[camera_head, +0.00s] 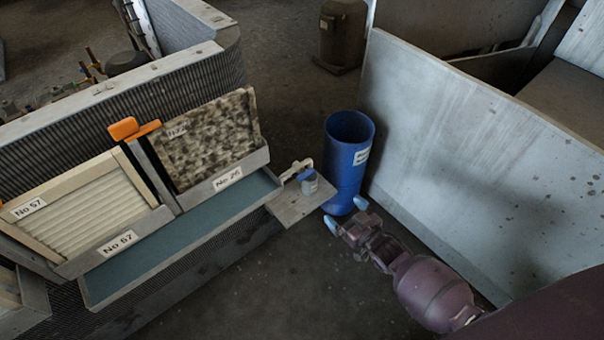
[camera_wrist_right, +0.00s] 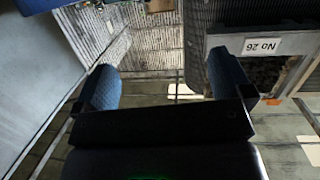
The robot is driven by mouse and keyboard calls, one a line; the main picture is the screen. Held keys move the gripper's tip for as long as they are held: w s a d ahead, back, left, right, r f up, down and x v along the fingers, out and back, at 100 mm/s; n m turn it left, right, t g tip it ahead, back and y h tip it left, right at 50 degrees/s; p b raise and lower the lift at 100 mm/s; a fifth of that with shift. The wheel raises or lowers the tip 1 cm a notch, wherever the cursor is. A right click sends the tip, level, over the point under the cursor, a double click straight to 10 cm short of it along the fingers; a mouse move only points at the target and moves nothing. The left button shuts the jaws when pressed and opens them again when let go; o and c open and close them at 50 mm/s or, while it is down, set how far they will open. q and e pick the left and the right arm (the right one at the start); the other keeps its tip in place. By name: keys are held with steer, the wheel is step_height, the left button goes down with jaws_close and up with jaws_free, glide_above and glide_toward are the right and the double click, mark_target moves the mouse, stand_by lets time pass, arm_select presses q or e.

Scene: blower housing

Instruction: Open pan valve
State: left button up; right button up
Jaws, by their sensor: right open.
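A pale valve-like lever (camera_head: 297,170) sits at the right end of the long blue-green pan (camera_head: 185,240), above a small grey plate (camera_head: 305,207). I cannot tell how far the valve is turned. My right gripper (camera_head: 345,213) is open and empty, with blue fingertips. It is to the lower right of the lever and plate, apart from the lever. In the right wrist view the open fingers (camera_wrist_right: 162,75) have nothing between them; the valve cannot be made out there. My left gripper is not in view.
A tall blue bin (camera_head: 346,165) stands just behind my right gripper. A large grey panel (camera_head: 450,150) rises to the right. Filters labelled No 57 (camera_head: 80,205) and No 26 (camera_head: 205,135) stand behind the pan. An orange block (camera_head: 124,128) is near them. Open floor lies below the plate.

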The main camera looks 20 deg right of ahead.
steer(key=y+b, duration=0.2)
steer(key=b, duration=0.2)
glide_toward(309, 176)
steer(key=s, duration=0.1)
steer(key=shift+n+t, duration=0.4)
steer(key=shift+t, duration=0.2)
steer(key=b+x, duration=0.1)
steer(key=x, duration=0.2)
steer(key=b+x, duration=0.1)
steer(key=x, duration=0.2)
steer(key=f+b+x, duration=0.1)
steer(key=x, duration=0.3)
steer(key=shift+w+a, duration=0.25)
steer(key=shift+w, duration=0.35)
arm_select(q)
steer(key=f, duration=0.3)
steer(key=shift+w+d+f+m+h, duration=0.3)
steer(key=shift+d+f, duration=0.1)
arm_select(e)
steer(key=shift+w+a+r, duration=0.1)
steer(key=shift+w+r, duration=0.05)
steer(key=shift+w, duration=0.15)
steer(key=shift+c, duration=0.2)
steer(key=c, duration=0.9)
